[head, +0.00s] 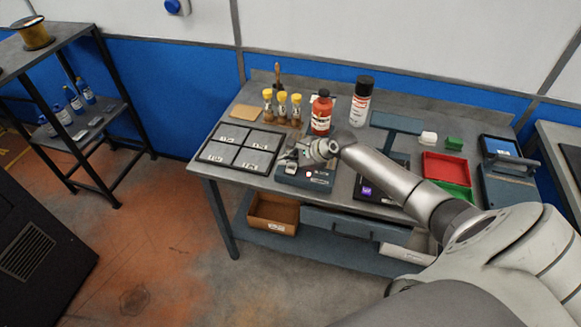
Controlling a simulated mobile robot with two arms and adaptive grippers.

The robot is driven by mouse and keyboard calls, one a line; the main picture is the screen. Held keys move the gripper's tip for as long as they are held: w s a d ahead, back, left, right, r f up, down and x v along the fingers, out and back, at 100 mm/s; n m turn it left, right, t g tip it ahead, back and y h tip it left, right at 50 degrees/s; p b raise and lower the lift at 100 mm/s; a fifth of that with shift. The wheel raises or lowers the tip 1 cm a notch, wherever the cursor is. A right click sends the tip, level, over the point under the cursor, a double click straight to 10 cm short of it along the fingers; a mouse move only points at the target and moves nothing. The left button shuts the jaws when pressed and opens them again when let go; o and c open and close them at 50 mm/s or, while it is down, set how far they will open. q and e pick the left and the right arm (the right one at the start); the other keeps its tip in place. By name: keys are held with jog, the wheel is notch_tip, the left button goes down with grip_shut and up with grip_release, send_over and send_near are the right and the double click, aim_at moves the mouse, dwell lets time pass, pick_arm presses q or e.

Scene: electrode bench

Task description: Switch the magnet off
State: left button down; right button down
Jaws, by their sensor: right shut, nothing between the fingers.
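A dark blue-grey box (305,179) with a white label and a small lit reddish spot sits near the front edge of the bench. It may be the magnet unit; its label is too small to read. My right gripper (291,160) is shut and empty, over the left back part of this box. Whether it touches the box, I cannot tell. The gripper and wrist hide part of the box, and I cannot make out a switch. My left gripper is not in view.
A dark tray (238,149) with several labelled squares lies left of the box. Behind stand yellow-capped vials (282,108), a red bottle (321,114) and a black-capped can (361,103). Right of my arm are a red bin (445,166) and a blue-screened device (500,147).

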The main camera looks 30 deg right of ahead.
aim_at(289, 170)
jog(key=shift+f, duration=0.15)
dwell(0.3)
jog(key=shift+f, duration=0.3)
jog(key=shift+f, duration=0.3)
dwell(0.3)
jog(key=shift+r+p, duration=0.75)
jog(key=shift+p, duration=0.25)
notch_tip(289, 170, up, 6)
jog(key=p, duration=0.6)
jog(key=shift+p, duration=0.35)
